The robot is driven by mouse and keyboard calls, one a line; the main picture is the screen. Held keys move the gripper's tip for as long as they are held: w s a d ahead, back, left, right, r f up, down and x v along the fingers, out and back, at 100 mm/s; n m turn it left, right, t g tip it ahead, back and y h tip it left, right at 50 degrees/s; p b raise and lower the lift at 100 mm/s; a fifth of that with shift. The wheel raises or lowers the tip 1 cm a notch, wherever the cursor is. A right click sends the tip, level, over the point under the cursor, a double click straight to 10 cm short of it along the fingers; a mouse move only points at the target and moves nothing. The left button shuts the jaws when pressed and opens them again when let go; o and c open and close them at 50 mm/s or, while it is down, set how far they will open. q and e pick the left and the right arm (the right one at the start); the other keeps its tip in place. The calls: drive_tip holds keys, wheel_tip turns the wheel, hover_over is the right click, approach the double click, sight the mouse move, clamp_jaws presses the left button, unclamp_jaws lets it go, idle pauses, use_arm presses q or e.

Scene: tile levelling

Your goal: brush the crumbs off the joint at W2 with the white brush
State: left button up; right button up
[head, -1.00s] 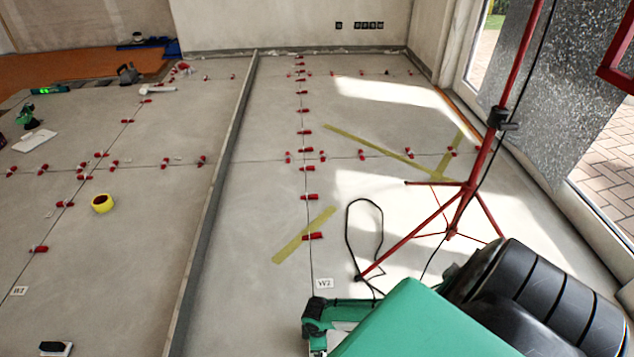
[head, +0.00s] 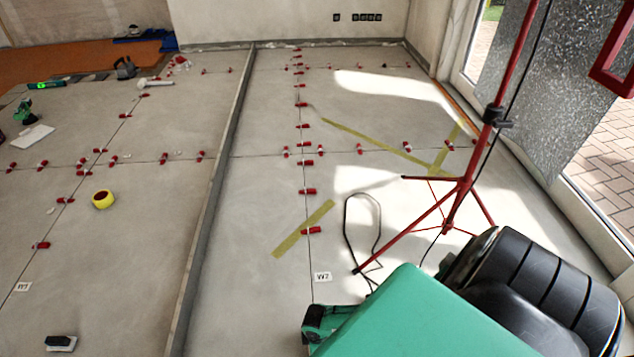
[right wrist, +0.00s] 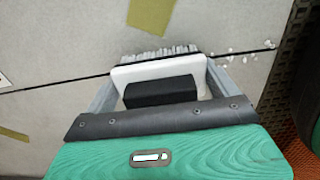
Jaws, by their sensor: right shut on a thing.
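My right gripper (right wrist: 160,90) is shut on the white brush (right wrist: 127,76), with a finger on each side. The brush has a black grip block and pale bristles pointing up the picture. The bristles lie over the line of the dark joint (right wrist: 60,84); I cannot tell whether they touch the floor. White crumbs (right wrist: 232,58) lie along the joint just right of the brush. In the head view, my green right arm hides the brush and crumbs. A small white label (head: 323,277) lies beside a joint there; its lettering is hard to read. My left gripper is not in view.
A red tripod stand (head: 447,222) and a looped black cable (head: 350,235) stand near my right arm. Red levelling clips (head: 308,191) line the joints. A long grey straightedge (head: 213,190) divides the floor. A black-and-white block (head: 60,343) lies at lower left.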

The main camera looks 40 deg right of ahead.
drive_tip(key=shift+s+a+p, duration=1)
drive_tip(key=shift+s+a, duration=0.1)
drive_tip(key=shift+s, duration=0.25)
drive_tip(key=shift+s+a, duration=0.25)
drive_tip(key=shift+s+a, duration=0.1)
drive_tip(key=shift+s+a+p, duration=0.55)
drive_tip(key=shift+s+p, duration=0.05)
drive_tip(key=shift+s, duration=0.15)
drive_tip(key=shift+s+a+p, duration=0.65)
drive_tip(key=shift+s+a, duration=0.05)
drive_tip(key=shift+s, duration=0.15)
drive_tip(key=shift+s+a, duration=0.1)
drive_tip(key=shift+s+a+p, duration=0.7)
drive_tip(key=shift+s+a, duration=0.35)
drive_tip(key=shift+s, duration=0.15)
drive_tip(key=shift+s+a+f, duration=0.1)
drive_tip(key=shift+s+a, duration=0.05)
drive_tip(key=shift+s, duration=0.05)
